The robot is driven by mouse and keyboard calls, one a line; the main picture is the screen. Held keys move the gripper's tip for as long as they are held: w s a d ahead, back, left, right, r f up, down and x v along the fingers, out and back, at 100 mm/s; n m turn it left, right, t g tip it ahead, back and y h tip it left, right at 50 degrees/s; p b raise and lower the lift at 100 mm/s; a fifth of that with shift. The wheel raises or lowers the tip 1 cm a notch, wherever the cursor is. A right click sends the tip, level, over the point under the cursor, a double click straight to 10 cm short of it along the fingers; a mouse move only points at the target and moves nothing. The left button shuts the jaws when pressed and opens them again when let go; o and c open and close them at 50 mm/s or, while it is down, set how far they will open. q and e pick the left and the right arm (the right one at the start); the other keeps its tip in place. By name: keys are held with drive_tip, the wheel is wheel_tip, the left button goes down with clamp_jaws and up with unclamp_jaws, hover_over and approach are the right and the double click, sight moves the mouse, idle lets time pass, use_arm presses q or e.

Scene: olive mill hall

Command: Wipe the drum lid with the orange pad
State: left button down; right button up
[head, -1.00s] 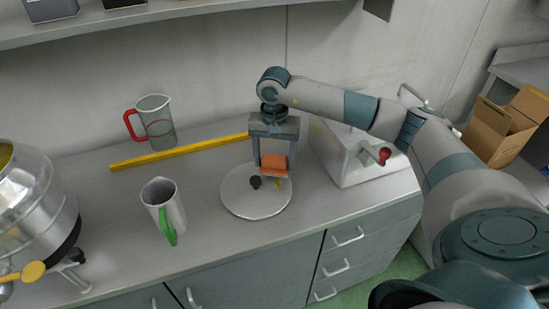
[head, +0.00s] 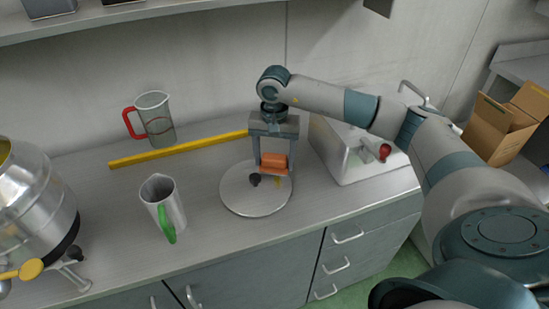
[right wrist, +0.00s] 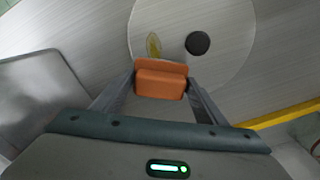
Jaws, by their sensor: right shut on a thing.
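The drum lid (head: 236,200) is a round pale metal disc lying flat on the counter, with a black knob (head: 255,180) near its middle. A yellow smear (head: 277,182) is on the lid right of the knob; it also shows in the right wrist view (right wrist: 153,45). My right gripper (head: 273,168) points down over the lid's far part, shut on the orange pad (head: 274,160). In the right wrist view the pad (right wrist: 160,84) sits between both fingers, close to the smear. I cannot tell whether the pad touches the lid. My left gripper is not in view.
A green-handled metal jug (head: 170,203) stands left of the lid, and a red-handled clear jug (head: 157,120) behind it. A yellow bar (head: 180,150) lies behind the lid. A steel drum (head: 40,200) stands far left. A pale box-shaped unit (head: 350,160) is close on the right.

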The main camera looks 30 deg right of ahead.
drive_tip(key=shift+d+f, duration=0.15)
drive_tip(key=shift+f, duration=0.2)
